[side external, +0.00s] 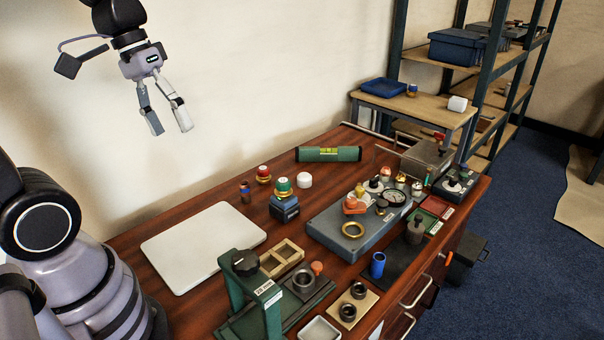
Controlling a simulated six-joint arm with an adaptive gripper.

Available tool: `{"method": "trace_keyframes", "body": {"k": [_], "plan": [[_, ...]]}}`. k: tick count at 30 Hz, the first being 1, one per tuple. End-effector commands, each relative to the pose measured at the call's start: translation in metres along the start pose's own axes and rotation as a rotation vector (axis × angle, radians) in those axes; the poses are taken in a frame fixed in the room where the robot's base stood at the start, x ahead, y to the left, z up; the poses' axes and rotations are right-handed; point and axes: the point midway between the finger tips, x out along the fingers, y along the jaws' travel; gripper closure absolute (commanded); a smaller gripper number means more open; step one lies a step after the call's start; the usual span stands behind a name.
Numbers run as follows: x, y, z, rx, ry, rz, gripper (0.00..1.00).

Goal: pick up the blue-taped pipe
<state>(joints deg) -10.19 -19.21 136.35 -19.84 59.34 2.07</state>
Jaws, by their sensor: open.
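A short copper-brown pipe with a blue band (245,191), which looks like the blue-taped pipe, stands upright on the wooden table. It is behind the white flat panel and left of the red-capped and green-capped parts. My gripper (171,130) is high above the table at the upper left, in front of the wall. Its two fingers point down, spread apart, with nothing between them. It is well above and to the left of the pipe, not touching anything.
A white flat panel (203,246) lies at the table's left. Right of the pipe are a red-capped part (263,174), a green-capped part (284,190) and a green level (328,154). A green press frame (262,300) stands in front. A blue-grey manifold block (325,228) carries several fittings.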

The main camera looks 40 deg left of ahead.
Motion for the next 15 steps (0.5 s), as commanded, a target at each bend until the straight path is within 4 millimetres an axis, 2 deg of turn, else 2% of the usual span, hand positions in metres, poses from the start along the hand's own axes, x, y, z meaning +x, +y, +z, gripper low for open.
{"method": "trace_keyframes", "body": {"k": [3, 8, 11, 15], "plan": [[0.023, 0.006, -0.031, -0.22, -0.177, 0.138, 0.4], [0.053, 0.005, -0.079, -0.513, -0.36, 0.362, 0.4], [0.072, -0.004, -0.113, -0.692, -0.441, 0.512, 0.4], [0.105, -0.034, -0.162, -0.954, -0.52, 0.744, 0.4]]}}
